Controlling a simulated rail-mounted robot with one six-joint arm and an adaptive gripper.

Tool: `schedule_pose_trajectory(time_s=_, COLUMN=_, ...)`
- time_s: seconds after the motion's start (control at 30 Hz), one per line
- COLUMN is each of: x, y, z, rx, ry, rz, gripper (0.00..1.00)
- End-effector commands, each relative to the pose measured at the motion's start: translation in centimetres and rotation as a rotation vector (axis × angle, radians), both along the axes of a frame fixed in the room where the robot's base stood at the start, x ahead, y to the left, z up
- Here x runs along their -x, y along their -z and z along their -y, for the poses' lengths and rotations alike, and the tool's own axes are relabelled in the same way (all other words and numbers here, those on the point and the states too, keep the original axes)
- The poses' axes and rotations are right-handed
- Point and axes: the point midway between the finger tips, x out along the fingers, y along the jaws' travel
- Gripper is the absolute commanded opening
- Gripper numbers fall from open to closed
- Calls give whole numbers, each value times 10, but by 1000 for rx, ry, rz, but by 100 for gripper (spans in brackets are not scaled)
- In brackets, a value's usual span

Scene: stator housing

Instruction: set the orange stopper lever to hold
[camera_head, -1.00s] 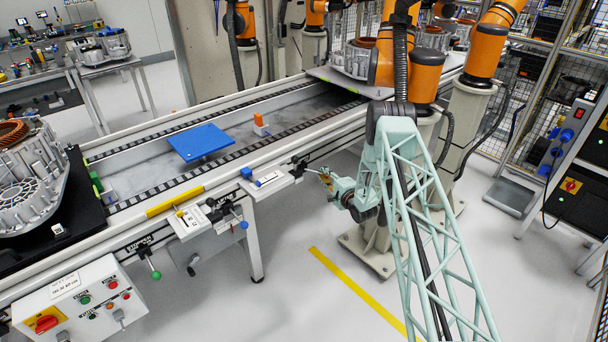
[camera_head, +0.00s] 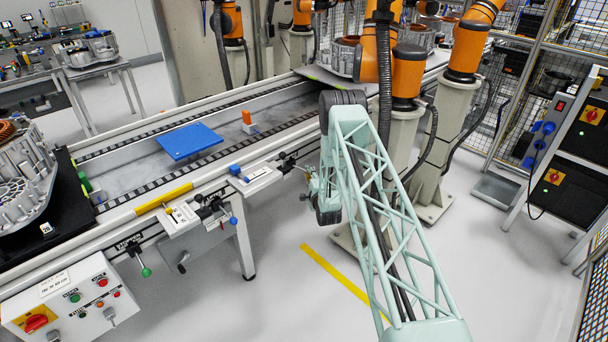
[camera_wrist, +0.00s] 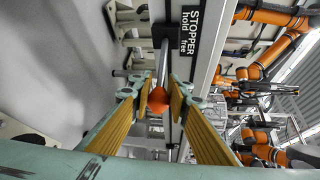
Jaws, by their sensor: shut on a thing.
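The orange stopper lever shows in the wrist view as a round orange knob (camera_wrist: 158,102) on a grey metal rod, which runs up to a dark pivot. A black label (camera_wrist: 192,34) beside it reads STOPPER, with "hold" and "free". My gripper (camera_wrist: 160,88) has its two yellow-padded fingers on either side of the knob end and is shut on the lever. Which mark the lever lines up with I cannot tell. In the head view my gripper (camera_head: 311,184) is at the conveyor's near side, and the knob cannot be made out there.
The conveyor (camera_head: 165,210) carries a blue plate (camera_head: 189,141) and a small orange-topped block (camera_head: 248,121). Other levers and a control box (camera_head: 67,300) line its near side to the left. Orange robot arms stand behind.

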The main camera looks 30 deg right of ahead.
Motion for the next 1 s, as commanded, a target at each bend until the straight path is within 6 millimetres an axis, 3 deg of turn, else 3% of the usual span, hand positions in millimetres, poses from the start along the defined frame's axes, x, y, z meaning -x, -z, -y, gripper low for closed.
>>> schedule_pose_trajectory(time_s=0.13, x=8, y=4, z=7, rx=-3, ry=14, rz=-5, gripper=0)
schedule_pose_trajectory(time_s=0.4, x=14, y=4, z=2, rx=-3, ry=18, rz=-5, gripper=0)
schedule_pose_trajectory(time_s=1.0, x=12, y=3, z=-5, rx=-2, ry=12, rz=-4, gripper=0)
